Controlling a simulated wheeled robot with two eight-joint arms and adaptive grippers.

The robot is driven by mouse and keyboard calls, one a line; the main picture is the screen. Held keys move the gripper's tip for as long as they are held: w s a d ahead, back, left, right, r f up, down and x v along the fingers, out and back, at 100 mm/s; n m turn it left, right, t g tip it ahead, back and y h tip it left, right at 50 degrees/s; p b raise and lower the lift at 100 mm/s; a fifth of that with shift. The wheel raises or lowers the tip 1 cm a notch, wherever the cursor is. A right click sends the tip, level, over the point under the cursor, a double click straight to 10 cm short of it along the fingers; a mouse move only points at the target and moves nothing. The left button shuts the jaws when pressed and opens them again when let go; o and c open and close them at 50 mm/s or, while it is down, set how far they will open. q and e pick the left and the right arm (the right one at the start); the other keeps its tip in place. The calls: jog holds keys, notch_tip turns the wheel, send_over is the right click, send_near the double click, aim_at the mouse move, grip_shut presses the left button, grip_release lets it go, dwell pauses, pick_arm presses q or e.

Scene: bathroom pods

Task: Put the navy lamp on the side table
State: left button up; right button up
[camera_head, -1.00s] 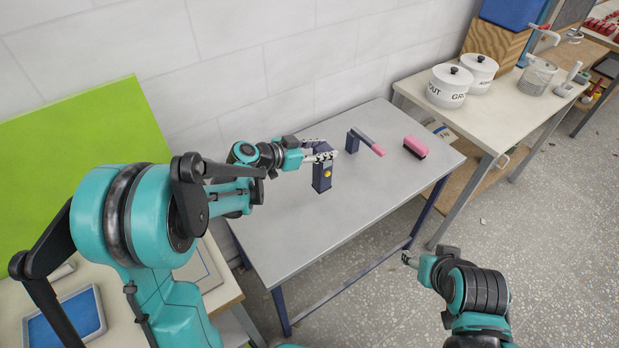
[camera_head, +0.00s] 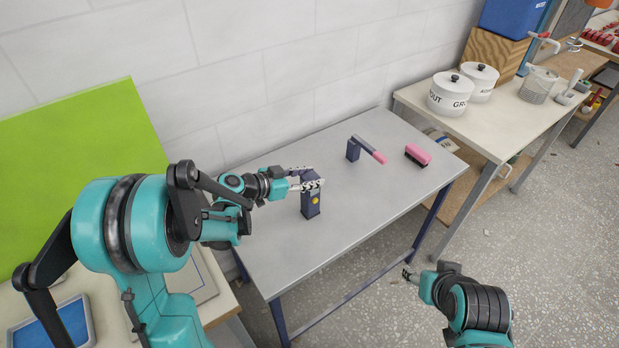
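A small navy, box-shaped object with a yellow round spot on its front, which looks like the navy lamp (camera_head: 311,205), is upright over the grey-topped table (camera_head: 290,245). My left gripper (camera_head: 307,180) has its fingers around the lamp's top and is shut on it. I cannot tell whether the lamp's base touches the tabletop. My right gripper (camera_head: 407,275) is low at the right, over the floor in front of the table and apart from everything. Its fingertips are too small to read. I cannot tell for sure which table is the side table.
A navy block with a grey and pink arm (camera_head: 353,150) and a pink brush (camera_head: 418,155) stand towards the table's back right. A cream table (camera_head: 505,135) at right holds two white pots (camera_head: 450,92) and a mesh-sided container (camera_head: 538,84). The grey table's front is clear.

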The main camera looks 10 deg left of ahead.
pick_arm(q)
jog(key=o, duration=0.3)
jog(key=shift+r, duration=0.15)
jog(key=p+v, duration=0.3)
jog(key=v, duration=0.9)
jog(key=s+d+n+g+y, duration=0.2)
jog(key=s+n+y, duration=0.7)
jog(key=s, duration=0.8)
jog(key=shift+s+d+r+y, duration=0.2)
jog(key=shift+s+r+y, duration=0.1)
jog(key=shift+r, duration=0.05)
